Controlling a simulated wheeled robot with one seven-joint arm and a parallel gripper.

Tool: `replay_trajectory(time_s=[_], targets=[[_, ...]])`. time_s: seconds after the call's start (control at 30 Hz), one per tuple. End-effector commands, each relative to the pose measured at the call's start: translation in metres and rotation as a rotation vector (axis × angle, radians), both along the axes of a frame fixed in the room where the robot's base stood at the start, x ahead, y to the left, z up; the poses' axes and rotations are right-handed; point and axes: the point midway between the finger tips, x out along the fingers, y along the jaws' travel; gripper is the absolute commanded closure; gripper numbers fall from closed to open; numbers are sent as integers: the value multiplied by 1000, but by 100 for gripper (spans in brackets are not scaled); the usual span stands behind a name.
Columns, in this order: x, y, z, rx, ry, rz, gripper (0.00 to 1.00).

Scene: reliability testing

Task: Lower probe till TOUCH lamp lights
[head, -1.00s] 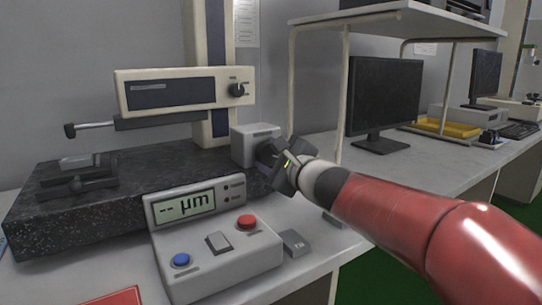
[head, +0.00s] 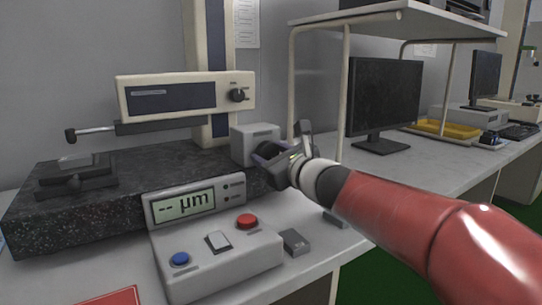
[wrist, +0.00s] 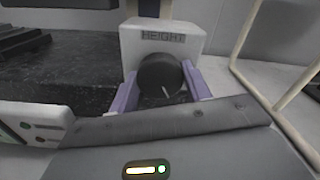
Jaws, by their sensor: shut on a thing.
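The probe (head: 92,131) is a thin light rod with a dark tip, extending left from the cream carriage (head: 185,95) on a column. Its tip is above the small metal workpiece (head: 82,161), with a visible gap. My gripper (head: 268,154) is at the front of the white HEIGHT box (head: 254,134). In the wrist view, my gripper's purple fingers (wrist: 160,86) are shut on the sides of the black HEIGHT knob (wrist: 158,72), its white line pointing down. The display (head: 184,206) reads "-- µm".
The granite plate (head: 70,222) carries the column and workpiece stand. In front is a control box (head: 222,268) with red and blue buttons and a grey switch, close below my arm. Monitors and a shelf (head: 400,20) stand to the right.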

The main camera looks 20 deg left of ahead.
Motion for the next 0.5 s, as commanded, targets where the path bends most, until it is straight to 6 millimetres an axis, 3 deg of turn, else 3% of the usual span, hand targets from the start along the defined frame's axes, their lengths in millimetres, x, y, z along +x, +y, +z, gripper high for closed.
replay_trajectory(time_s=[0.5], targets=[[0,0,0,317,376,0,75]])
